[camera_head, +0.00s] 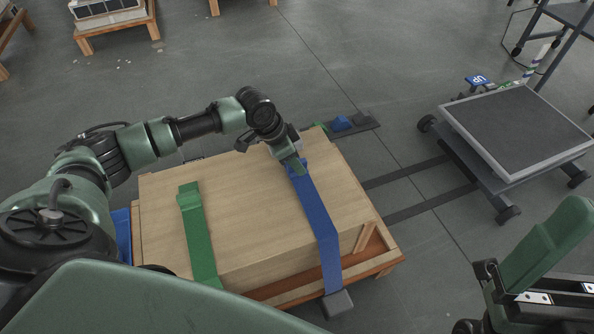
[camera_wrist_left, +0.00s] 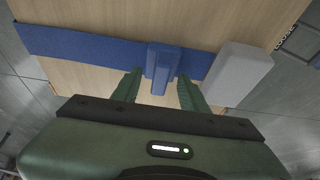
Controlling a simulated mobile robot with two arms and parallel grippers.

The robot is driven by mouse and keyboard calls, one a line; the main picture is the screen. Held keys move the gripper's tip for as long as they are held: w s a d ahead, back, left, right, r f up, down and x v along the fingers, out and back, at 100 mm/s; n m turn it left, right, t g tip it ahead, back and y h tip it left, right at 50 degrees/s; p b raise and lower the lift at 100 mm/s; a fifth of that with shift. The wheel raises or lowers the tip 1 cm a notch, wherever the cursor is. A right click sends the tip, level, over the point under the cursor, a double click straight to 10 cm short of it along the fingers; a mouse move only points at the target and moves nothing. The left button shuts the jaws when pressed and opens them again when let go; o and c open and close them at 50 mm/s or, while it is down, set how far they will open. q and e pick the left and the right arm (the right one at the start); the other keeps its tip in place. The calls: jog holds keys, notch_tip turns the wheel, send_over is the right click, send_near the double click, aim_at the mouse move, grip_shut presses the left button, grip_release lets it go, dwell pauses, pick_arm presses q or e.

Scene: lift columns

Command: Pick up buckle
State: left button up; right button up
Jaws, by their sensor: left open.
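A blue buckle (camera_wrist_left: 160,68) sits on the blue strap, which crosses a wooden crate top. In the left wrist view it lies between and just ahead of my two green fingers. My left gripper (camera_wrist_left: 158,88) is open, one finger on each side, and I see no firm grip. In the head view my left gripper (camera_head: 296,168) reaches down at the far end of the blue strap (camera_head: 318,215) and hides most of the buckle. Green and metal parts of my right arm show at the lower right; its jaw state cannot be told.
A green strap (camera_head: 197,235) crosses the wooden crate (camera_head: 245,205) further left. A grey block (camera_wrist_left: 240,75) lies beside the right finger in the wrist view. A dark floor piece with blue (camera_head: 345,124) lies beyond the crate.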

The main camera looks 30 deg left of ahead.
pick_arm(q)
grip_shut()
dwell(1.4)
